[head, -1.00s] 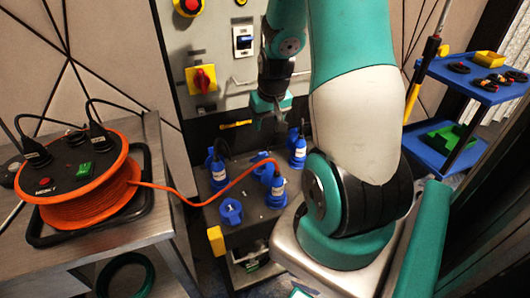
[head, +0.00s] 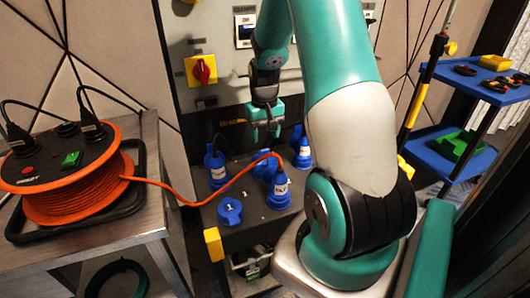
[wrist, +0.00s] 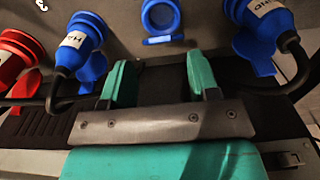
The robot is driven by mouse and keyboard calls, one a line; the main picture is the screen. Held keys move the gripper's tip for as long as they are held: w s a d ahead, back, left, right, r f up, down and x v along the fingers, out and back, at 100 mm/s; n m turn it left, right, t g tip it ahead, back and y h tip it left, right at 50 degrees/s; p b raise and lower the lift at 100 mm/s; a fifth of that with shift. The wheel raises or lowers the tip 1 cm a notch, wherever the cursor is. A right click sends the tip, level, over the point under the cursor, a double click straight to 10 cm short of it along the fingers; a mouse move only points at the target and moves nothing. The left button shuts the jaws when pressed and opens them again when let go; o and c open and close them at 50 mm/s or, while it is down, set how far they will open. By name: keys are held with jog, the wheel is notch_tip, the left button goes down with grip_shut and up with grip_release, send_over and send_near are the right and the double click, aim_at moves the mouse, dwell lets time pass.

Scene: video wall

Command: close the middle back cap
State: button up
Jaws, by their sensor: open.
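The middle socket (wrist: 160,15) is a blue ring with no plug in it, at the top of the wrist view. A blue cap flap (wrist: 163,40) hangs out from its edge, so the cap stands open. In the head view the middle back socket (head: 265,168) is partly hidden by the cable and the plug in front. My gripper (head: 265,138) hangs fingers down just above and behind it. Its two green fingers (wrist: 158,72) are apart and empty, with the flap beyond their tips in the wrist view.
Blue plugs stand at left (wrist: 85,45) and right (wrist: 260,25) of the middle socket, with black cables. An orange cable reel (head: 75,180) stands on a metal table at left.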

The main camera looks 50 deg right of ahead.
aim_at(265, 151)
notch_tip(265, 151, down, 6)
jog(key=shift+f, duration=0.25)
jog(key=shift+c, duration=0.2)
